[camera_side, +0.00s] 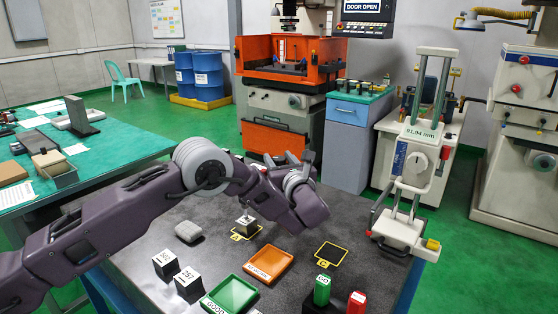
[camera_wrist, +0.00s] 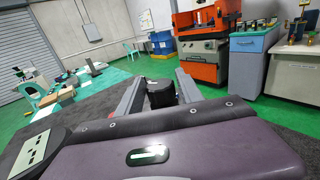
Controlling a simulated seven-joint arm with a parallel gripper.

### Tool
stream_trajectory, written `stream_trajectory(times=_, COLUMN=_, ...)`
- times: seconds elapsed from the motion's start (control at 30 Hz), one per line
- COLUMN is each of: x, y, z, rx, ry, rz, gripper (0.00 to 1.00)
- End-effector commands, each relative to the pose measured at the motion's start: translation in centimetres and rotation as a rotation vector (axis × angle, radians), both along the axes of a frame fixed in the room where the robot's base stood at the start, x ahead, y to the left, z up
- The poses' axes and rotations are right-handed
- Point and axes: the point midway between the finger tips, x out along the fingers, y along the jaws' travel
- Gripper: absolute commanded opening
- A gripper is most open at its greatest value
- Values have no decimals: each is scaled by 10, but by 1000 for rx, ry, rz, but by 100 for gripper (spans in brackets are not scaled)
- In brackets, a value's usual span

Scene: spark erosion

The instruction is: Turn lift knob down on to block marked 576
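The height gauge (camera_side: 421,170) stands at the right of the dark table, with a display (camera_side: 421,133) reading about 61.94 mm. Its round pale lift knob (camera_side: 417,162) is on the front. Two dark blocks stand at the front left: one (camera_side: 188,284) reads about 257, the other (camera_side: 165,264) is unclear. I cannot make out 576 on any. My gripper (camera_side: 307,158) is well left of the gauge. Its fingers (camera_wrist: 158,88) are spread, with an unidentified black thing showing between them.
An orange tray (camera_side: 268,264) and a green tray (camera_side: 231,296) lie on the table. An empty yellow-edged pad (camera_side: 331,255) lies left of the gauge. Green (camera_side: 322,290) and red (camera_side: 356,302) upright pieces stand at the front. A grey lump (camera_side: 188,231) lies left.

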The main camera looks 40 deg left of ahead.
Motion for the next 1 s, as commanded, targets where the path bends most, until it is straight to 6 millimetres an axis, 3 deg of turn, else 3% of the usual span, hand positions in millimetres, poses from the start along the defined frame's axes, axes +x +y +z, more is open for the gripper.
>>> stream_trajectory(times=0.23, x=-4, y=-6, z=-1, rx=-1, ry=2, rz=-1, gripper=43)
stream_trajectory(times=0.43, x=-28, y=-39, z=-1, rx=0, ry=3, rz=-4, gripper=43)
stream_trajectory(times=0.6, x=-41, y=-56, z=0, rx=-1, ry=1, rz=-2, gripper=43)
stream_trajectory(times=0.87, x=-43, y=-57, z=0, rx=0, ry=0, rz=0, gripper=43)
stream_trajectory(times=0.93, x=-43, y=-57, z=5, rx=-1, ry=-2, rz=0, gripper=43)
stream_trajectory(times=1.0, x=-42, y=-57, z=27, rx=-4, ry=-7, rz=0, gripper=43)
